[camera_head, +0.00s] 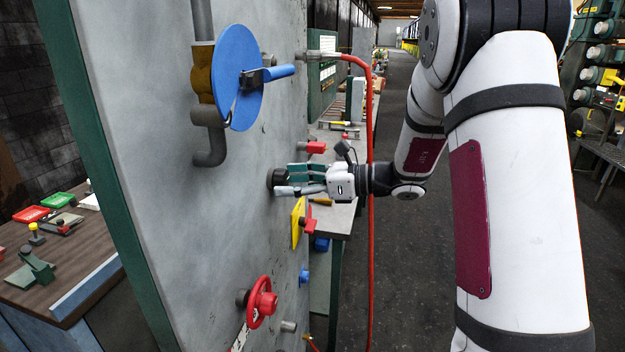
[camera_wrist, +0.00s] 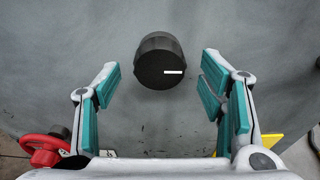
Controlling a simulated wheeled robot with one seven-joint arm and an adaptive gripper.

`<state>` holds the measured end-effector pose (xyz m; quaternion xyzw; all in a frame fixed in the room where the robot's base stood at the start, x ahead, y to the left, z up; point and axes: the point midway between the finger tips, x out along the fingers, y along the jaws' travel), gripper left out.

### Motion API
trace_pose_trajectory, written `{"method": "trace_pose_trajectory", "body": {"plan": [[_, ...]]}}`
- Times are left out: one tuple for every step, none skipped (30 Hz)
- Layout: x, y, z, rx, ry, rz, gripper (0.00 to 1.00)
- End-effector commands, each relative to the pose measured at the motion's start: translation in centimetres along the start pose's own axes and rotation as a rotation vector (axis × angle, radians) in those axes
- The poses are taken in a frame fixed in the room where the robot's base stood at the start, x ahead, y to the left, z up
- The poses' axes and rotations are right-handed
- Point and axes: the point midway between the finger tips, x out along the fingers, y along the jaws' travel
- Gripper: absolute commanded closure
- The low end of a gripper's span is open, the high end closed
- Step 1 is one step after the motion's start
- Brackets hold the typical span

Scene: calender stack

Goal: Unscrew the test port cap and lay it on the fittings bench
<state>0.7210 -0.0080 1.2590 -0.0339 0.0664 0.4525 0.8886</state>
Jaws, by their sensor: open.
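A black round cap (camera_wrist: 160,66) with a short white mark on its face sticks out from the grey panel. In the head view the cap (camera_head: 277,178) is partly hidden by my fingers. My gripper (camera_head: 288,181) is open and faces the panel at the cap. In the wrist view the teal-padded fingers of my gripper (camera_wrist: 160,88) stand wide to both sides, with clear gaps to the cap. The cap lies above the middle of the picture. A bench (camera_head: 341,219) with a light grey top and small parts stands behind the panel's right edge; its label cannot be seen.
A red handwheel (camera_head: 263,302) and a yellow plate (camera_head: 298,222) sit on the panel below my gripper. A blue disc with a lever (camera_head: 238,78) is above. A red hose (camera_head: 370,140) hangs close to my wrist. A brown bench (camera_head: 60,262) stands at left.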

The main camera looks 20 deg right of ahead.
Motion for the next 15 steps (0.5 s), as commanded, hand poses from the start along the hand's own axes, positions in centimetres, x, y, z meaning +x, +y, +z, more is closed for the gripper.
{"method": "trace_pose_trajectory", "body": {"plan": [[0.39, 0.07, -0.01, 0.0, 0.001, 0.001, 0.36], [0.57, 0.07, -0.01, 0.001, 0.001, 0.001, 0.36], [0.76, 0.06, -0.01, 0.0, 0.001, 0.001, 0.36], [0.88, 0.06, 0.0, 0.0, 0.0, 0.001, 0.36], [0.98, 0.06, 0.0, 0.0, 0.0, 0.001, 0.36], [1.06, 0.05, 0.0, 0.0, 0.0, 0.001, 0.36], [1.1, 0.04, 0.01, 0.0, 0.0, 0.0, 0.36], [1.12, 0.03, 0.0, 0.0, 0.0, 0.0, 0.36], [1.13, 0.03, 0.0, 0.0, 0.0, 0.0, 0.36], [1.13, 0.02, 0.0, 0.0, 0.0, 0.0, 0.36], [1.12, 0.02, 0.0, 0.0, 0.0, 0.0, 0.36], [1.12, 0.02, 0.0, 0.0, 0.0, 0.0, 0.36], [1.11, 0.02, -0.01, 0.0, 0.0, 0.0, 0.36], [1.11, 0.02, 0.0, 0.0, 0.0, 0.0, 0.39], [1.1, 0.02, -0.01, 0.0, 0.0, 0.0, 0.48]]}}
